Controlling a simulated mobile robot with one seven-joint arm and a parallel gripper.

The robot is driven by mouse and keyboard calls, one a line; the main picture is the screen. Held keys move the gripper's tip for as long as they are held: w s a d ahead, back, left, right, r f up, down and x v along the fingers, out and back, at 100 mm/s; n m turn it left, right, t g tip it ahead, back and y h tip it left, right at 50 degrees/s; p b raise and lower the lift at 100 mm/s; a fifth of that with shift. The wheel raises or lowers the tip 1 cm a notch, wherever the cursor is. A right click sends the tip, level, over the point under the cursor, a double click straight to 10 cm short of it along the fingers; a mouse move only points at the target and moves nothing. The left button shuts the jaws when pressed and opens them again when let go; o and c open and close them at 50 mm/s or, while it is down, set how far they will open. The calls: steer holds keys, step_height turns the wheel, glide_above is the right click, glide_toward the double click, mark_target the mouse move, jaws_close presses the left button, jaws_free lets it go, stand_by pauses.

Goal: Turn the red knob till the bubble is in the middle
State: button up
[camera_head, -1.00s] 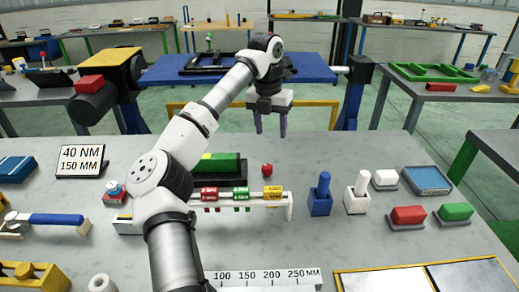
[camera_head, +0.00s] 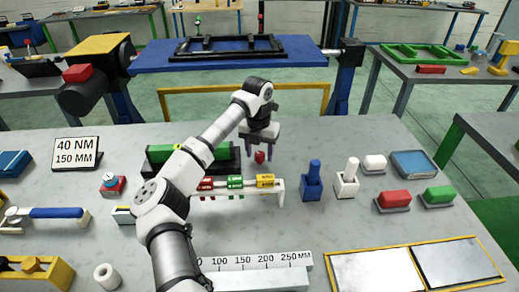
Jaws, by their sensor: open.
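The small red knob (camera_head: 260,157) is at the right end of a dark base (camera_head: 235,163) on the grey bench. A long green body (camera_head: 160,155), possibly the level, lies on this base, partly hidden behind my arm. I cannot make out a bubble. My gripper (camera_head: 261,152) is open, pointing down, with its two purple fingers on either side of the knob in the picture. Whether the fingers touch the knob or are fully level with it I cannot tell.
A white rail with red, green and yellow tags (camera_head: 265,182) stands just in front of the knob. Blue (camera_head: 312,184) and white (camera_head: 347,184) holders stand to the right. A white ruler block (camera_head: 255,275) lies near the front. The blue table (camera_head: 235,60) is behind.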

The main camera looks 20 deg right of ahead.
steer(key=shift+f, duration=0.2)
steer(key=c, duration=1)
steer(key=shift+o, duration=0.2)
steer(key=shift+m, duration=0.3)
